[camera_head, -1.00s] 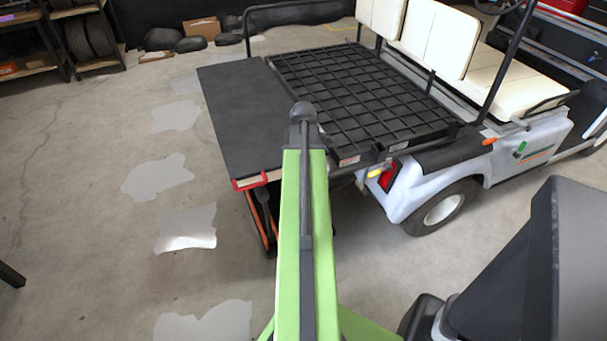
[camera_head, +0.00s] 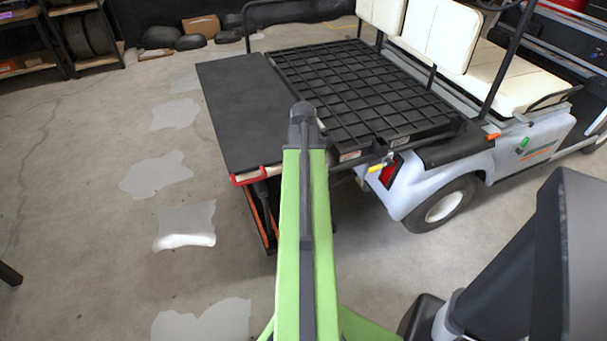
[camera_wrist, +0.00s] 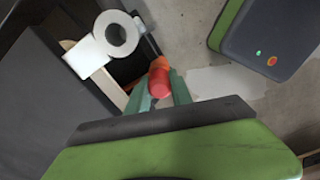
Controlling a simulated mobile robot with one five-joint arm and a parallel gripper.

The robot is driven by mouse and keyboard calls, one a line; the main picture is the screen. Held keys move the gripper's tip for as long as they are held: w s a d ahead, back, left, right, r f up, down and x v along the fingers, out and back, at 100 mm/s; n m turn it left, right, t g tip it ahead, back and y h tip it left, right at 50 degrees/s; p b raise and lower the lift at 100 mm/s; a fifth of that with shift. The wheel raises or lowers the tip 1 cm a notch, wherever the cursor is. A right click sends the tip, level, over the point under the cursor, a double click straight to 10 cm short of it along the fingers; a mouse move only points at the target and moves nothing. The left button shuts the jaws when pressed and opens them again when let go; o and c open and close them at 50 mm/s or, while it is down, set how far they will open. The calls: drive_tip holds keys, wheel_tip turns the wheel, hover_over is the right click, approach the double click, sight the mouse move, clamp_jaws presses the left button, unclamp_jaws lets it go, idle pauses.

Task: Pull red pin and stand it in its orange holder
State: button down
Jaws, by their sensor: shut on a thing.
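In the wrist view my gripper (camera_wrist: 161,93) has green fingers shut on a red, rounded piece (camera_wrist: 159,84), which I take to be the red pin. An orange part (camera_wrist: 160,63) sits directly beyond the red piece. I cannot tell whether that orange part belongs to the pin or is the holder. A white ring-shaped part (camera_wrist: 116,35) on a pale bracket lies just up and left of the fingers. In the head view my arm hides the gripper and the pin. A small orange piece (camera_head: 491,137) shows on the cart's side.
The cart (camera_head: 450,184) has a black slatted deck (camera_head: 360,95) and cream seats. A dark lift platform (camera_head: 240,115) with a red front handle (camera_head: 246,179) stands beside the deck, left of my arm. Open concrete floor (camera_head: 100,230) lies left.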

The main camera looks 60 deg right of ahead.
drive_tip(key=shift+f+b, duration=0.5)
drive_tip(key=shift+f, duration=0.15)
drive_tip(key=c, duration=1.1)
unclamp_jaws()
drive_tip(key=shift+o, duration=0.2)
drive_tip(key=shift+r, duration=0.15)
wheel_tip(320, 180, up, 17)
drive_tip(key=p, duration=1.7)
drive_tip(key=shift+r, duration=0.1)
drive_tip(key=shift+c, duration=0.2)
